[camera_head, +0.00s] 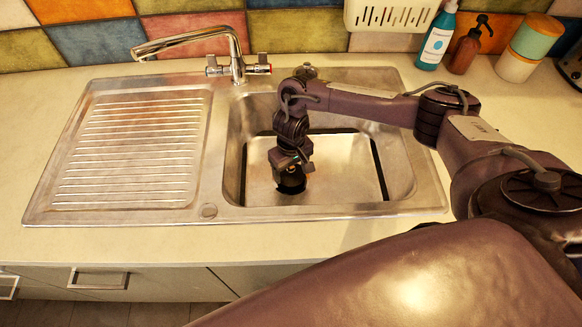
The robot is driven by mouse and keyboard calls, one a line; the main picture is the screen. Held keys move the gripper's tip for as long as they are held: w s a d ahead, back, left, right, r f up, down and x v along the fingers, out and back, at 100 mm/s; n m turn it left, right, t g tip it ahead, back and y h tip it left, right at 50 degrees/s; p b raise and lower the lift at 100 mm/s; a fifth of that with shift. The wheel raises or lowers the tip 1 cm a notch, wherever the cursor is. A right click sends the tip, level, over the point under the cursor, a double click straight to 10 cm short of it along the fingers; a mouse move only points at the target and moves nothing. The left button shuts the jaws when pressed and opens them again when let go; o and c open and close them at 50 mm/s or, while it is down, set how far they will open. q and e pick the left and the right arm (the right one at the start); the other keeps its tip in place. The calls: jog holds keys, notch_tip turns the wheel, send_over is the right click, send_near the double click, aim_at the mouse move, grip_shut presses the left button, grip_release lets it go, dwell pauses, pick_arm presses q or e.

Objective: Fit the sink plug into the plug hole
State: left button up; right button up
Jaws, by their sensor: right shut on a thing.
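My right gripper (293,170) reaches down into the sink basin (401,175), its jaws low over the basin floor and left of the middle. It is shut on the sink plug (290,185), a small dark thing just under the fingertips, mostly covered by the gripper. The plug hole cannot be told apart from the dark round shape there. Whether the plug touches the floor or sits in the hole cannot be seen. My left gripper is out of view.
A ribbed drainboard (130,150) lies left of the basin. A chrome tap (236,62) stands behind it. Bottles (437,40), a two-tone canister (525,50) and a white rack (390,14) are at the back right. The front counter (130,242) is clear.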

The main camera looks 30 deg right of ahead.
aim_at(291, 169)
jog(key=shift+f+b, duration=0.55)
jog(key=shift+f, duration=0.6)
jog(key=o, duration=1.1)
jog(key=shift+c, duration=0.2)
notch_tip(291, 169, up, 8)
jog(key=shift+f+p, duration=0.1)
jog(key=shift+p, duration=0.55)
